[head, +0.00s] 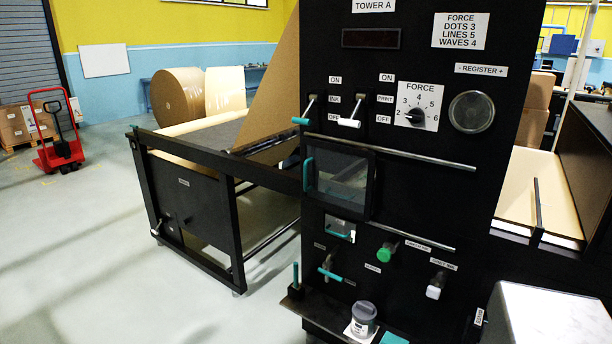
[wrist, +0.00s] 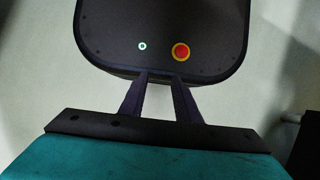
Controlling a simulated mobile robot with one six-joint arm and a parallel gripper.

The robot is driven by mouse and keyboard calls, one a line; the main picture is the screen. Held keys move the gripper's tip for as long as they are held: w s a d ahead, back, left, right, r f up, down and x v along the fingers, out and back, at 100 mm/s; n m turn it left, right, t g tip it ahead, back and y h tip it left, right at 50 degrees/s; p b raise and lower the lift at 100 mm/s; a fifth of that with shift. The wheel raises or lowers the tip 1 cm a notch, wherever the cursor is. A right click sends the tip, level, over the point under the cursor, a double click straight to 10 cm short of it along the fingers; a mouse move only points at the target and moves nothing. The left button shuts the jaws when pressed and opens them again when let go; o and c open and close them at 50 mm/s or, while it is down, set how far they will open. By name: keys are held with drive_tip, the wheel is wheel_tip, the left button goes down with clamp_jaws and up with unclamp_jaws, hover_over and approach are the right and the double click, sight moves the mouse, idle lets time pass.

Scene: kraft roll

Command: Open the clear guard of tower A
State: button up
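Tower A (head: 430,215) is a tall black panel in the middle of the head view. Its clear guard (head: 342,184) is a dark-framed transparent pane at the left of the panel, with a teal upright handle (head: 308,175) on its left edge. The guard sits at the left end of two metal rails, the upper rail (head: 420,156) and the lower rail (head: 425,238). What lies behind the pane is hard to make out. My gripper (wrist: 160,76) shows only in the wrist view, with its two fingers apart and nothing between them. The guard is not visible there.
Above the guard are an ink lever (head: 304,112), a print lever (head: 352,112) and a force dial (head: 416,117). Below are a green knob (head: 386,252), a teal-handled lever (head: 329,272) and a jar (head: 363,320) on a ledge. Open floor (head: 90,240) lies to the left.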

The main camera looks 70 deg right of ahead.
drive_tip(key=w+d+r+n+t+h+p, duration=0.1)
drive_tip(key=w+d+r+n+h+p, duration=0.2)
drive_tip(key=d+r, duration=0.8)
drive_tip(key=w+d+r+n+t+h+p, duration=0.25)
drive_tip(key=w+d+r+p, duration=0.35)
drive_tip(key=d, duration=0.9)
drive_tip(key=w+d+r+n+h+p, duration=0.2)
drive_tip(key=w+d+r+h+p, duration=0.15)
drive_tip(key=d+r, duration=0.85)
drive_tip(key=s+d+r+n+h+p, duration=0.3)
drive_tip(key=d+r, duration=0.6)
drive_tip(key=r, duration=0.3)
drive_tip(key=s+d+r+n+h+p, duration=0.3)
drive_tip(key=d+r, duration=0.6)
drive_tip(key=r, duration=0.3)
drive_tip(key=s+d+r+n+h+p, duration=0.3)
drive_tip(key=d+r, duration=0.6)
drive_tip(key=r, duration=0.4)
drive_tip(key=shift+s+d+n+t+p, duration=0.35)
drive_tip(key=shift+s+n+t+p, duration=0.1)
drive_tip(key=shift+p, duration=0.4)
drive_tip(key=shift+d+b, duration=0.1)
drive_tip(key=shift+b, duration=0.35)
drive_tip(key=shift+d+f+b, duration=0.15)
drive_tip(key=shift+d+b, duration=0.2)
drive_tip(key=shift+b, duration=0.7)
drive_tip(key=d+b, duration=0.2)
drive_tip(key=b, duration=0.5)
